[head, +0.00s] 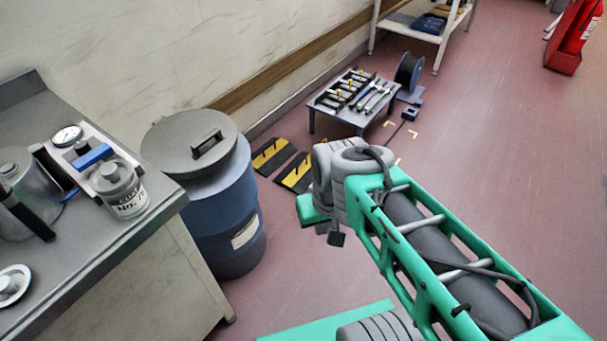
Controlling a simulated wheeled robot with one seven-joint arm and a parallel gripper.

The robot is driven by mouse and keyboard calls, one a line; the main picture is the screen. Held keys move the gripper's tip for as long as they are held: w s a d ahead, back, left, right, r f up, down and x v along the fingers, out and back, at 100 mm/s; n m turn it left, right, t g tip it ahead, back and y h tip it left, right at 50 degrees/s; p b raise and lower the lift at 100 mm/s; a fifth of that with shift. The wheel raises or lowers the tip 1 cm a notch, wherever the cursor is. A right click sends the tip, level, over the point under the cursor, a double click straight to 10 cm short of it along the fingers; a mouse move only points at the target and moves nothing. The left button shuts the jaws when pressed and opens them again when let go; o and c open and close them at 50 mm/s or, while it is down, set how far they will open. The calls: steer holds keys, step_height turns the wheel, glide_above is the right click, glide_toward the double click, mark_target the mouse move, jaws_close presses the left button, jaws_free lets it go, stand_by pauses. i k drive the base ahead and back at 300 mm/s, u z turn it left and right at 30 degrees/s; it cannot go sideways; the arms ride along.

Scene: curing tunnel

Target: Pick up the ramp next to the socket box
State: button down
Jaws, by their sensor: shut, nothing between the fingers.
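Two black-and-yellow wedge pieces that look like ramps lie on the floor by the wall, just right of the blue drum. The left ramp (270,156) shows mostly clear. The right ramp (295,174) is partly hidden behind my arm's joint. I cannot tell for sure which thing is the socket box; a small dark blue box (410,114) sits on the floor right of a low table. My arm reaches in from the lower right, and its grey joint stands in front of the right ramp. My gripper does not show.
The blue lidded drum (222,215) and a grey workbench (110,255) with cans and a gauge block the left. The low table (350,118) holds several tools, with a cable reel (408,72) behind it. A shelf (440,42) stands farther back. The red floor at right is open.

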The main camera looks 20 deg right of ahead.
mark_target(297, 176)
steer(key=z, duration=1.4)
steer(key=i, duration=1.7)
steer(key=u, duration=2.9)
steer(key=i, duration=0.5)
